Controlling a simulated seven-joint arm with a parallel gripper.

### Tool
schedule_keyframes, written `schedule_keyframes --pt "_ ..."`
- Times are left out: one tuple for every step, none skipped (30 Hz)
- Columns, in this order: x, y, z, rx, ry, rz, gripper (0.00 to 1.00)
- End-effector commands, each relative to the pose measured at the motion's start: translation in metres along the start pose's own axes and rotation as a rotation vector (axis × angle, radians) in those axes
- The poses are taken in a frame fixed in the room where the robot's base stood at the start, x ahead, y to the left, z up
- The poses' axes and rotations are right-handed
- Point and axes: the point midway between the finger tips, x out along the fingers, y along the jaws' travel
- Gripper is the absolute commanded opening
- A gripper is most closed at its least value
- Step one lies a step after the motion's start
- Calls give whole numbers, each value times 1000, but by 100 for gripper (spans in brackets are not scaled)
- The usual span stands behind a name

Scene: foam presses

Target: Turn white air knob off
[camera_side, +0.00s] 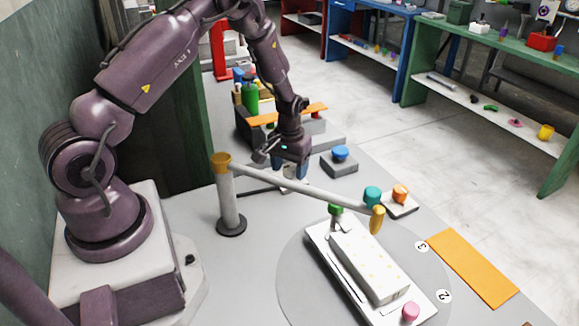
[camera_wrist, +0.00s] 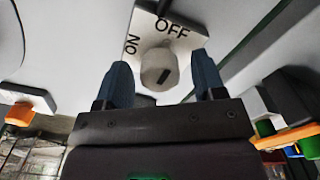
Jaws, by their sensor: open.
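The white air knob (camera_wrist: 159,70) shows in the wrist view on a white plate (camera_wrist: 190,35) printed with OFF at the top and ON at the left. A short dark mark shows on the knob's near face. My gripper (camera_wrist: 165,65) is open, with one blue finger on each side of the knob. I cannot tell whether either finger touches it. In the side view my gripper (camera_side: 290,170) points down, low behind the grey bar, and the white knob cannot be made out there.
A grey bar (camera_side: 290,182) on a post (camera_side: 229,205) crosses in front of my gripper. A blue button (camera_side: 340,153) on a grey block stands to its right. Teal (camera_side: 372,195) and orange (camera_side: 400,192) knobs and a white mould (camera_side: 368,265) are nearer the camera.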

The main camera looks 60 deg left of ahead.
Motion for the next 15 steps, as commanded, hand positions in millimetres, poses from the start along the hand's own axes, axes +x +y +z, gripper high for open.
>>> schedule_keyframes --pt "-3 0 0 0 1 0 63" --pt "-6 0 0 0 2 0 63" --pt "-11 0 -1 0 2 1 63" --pt "-15 0 -1 0 3 1 63" --pt "-20 0 -1 0 4 1 63" --pt "-29 1 -1 0 5 1 63" --pt "-35 1 -1 0 6 2 63" --pt "-42 1 -1 0 7 2 63" --pt "-52 0 -1 1 6 2 63" --pt "-58 0 -1 1 7 1 63" --pt "-65 0 -1 1 6 1 63" --pt "-74 0 -1 1 7 1 63" --pt "-81 0 -1 1 6 1 63" --pt "-87 0 -1 1 7 1 63" --pt "-95 1 -1 1 6 1 63"
